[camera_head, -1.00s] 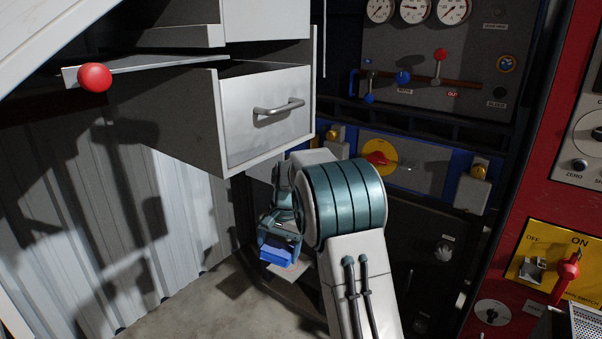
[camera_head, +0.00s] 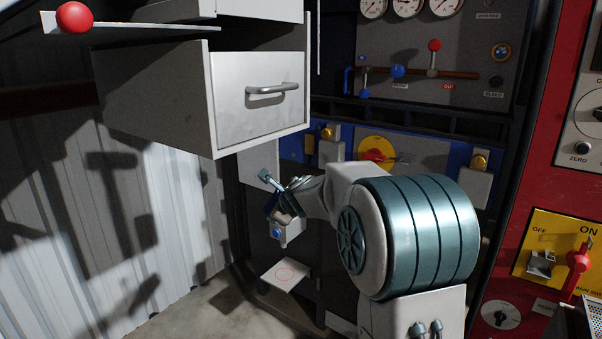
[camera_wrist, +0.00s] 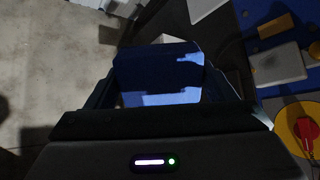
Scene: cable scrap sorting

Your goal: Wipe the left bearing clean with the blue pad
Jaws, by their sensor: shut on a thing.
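The blue pad (camera_wrist: 155,68) sits between the fingers of my gripper (camera_wrist: 160,90) in the wrist view, with a bright lit strip across it. In the head view my gripper (camera_head: 275,197) is small and partly hidden by my arm, with a little of the blue pad (camera_head: 271,205) showing dark. The left bearing appears to be the pale block (camera_head: 331,152) with a brass cap (camera_head: 327,133) on the blue rail, to the right of and above my gripper. The pad is apart from it. Any dirt on it is too small to make out.
A similar brass-capped block (camera_head: 474,188) stands farther right. A yellow disc with a red knob (camera_head: 377,150) lies between the two. A drawer cabinet (camera_head: 258,100) overhangs at upper left.

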